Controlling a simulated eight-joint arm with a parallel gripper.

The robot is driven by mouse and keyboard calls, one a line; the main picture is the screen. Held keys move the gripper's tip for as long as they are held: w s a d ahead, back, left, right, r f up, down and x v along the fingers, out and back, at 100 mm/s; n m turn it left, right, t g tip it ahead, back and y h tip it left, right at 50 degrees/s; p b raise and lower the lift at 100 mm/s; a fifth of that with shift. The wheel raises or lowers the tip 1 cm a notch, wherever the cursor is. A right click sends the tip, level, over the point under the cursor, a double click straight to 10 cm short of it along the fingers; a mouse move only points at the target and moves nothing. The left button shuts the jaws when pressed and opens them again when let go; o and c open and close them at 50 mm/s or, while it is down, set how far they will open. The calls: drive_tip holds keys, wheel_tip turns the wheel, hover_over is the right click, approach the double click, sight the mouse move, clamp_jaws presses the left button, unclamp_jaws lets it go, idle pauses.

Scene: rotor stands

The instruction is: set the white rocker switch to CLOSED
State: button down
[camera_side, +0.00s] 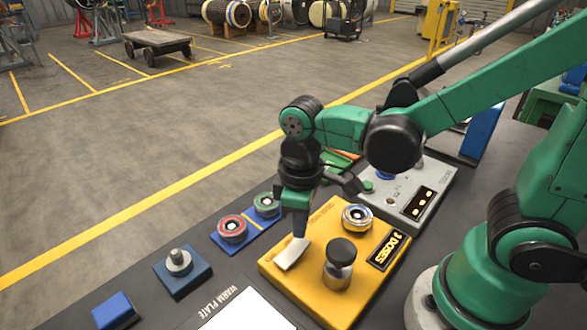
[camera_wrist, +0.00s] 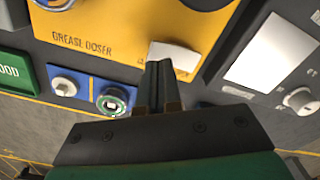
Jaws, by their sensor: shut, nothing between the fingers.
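The white rocker switch (camera_side: 290,254) sits at the left corner of the yellow grease doser box (camera_side: 330,302). It looks like a tilted white paddle; its position marks are too small to read, so I cannot tell which setting it is in. In the wrist view the rocker (camera_wrist: 174,57) shows just right of my fingertips, on the yellow panel (camera_wrist: 110,38). My gripper (camera_side: 300,234) points down with its fingers shut and empty, right at the rocker's upper edge. The shut fingertips (camera_wrist: 158,66) partly overlap its left end; I cannot tell whether they touch it.
A black-topped knob (camera_side: 340,262) and a round dial (camera_side: 357,217) stand on the same box. Red and green ringed buttons (camera_side: 248,222), a blue block with a metal knob (camera_side: 181,266) and a white warm plate (camera_side: 248,312) are nearby. A grey box (camera_side: 412,190) stands behind.

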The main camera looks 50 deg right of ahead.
sight(300, 242)
drive_tip(key=shift+f, duration=1.3)
idle(0.5)
drive_tip(key=shift+r, duration=3.5)
drive_tip(key=w+d+r+m+t, duration=0.2)
drive_tip(key=d+m+t, duration=0.4)
drive_tip(key=t, duration=0.1)
drive_tip(key=shift+d, duration=0.2)
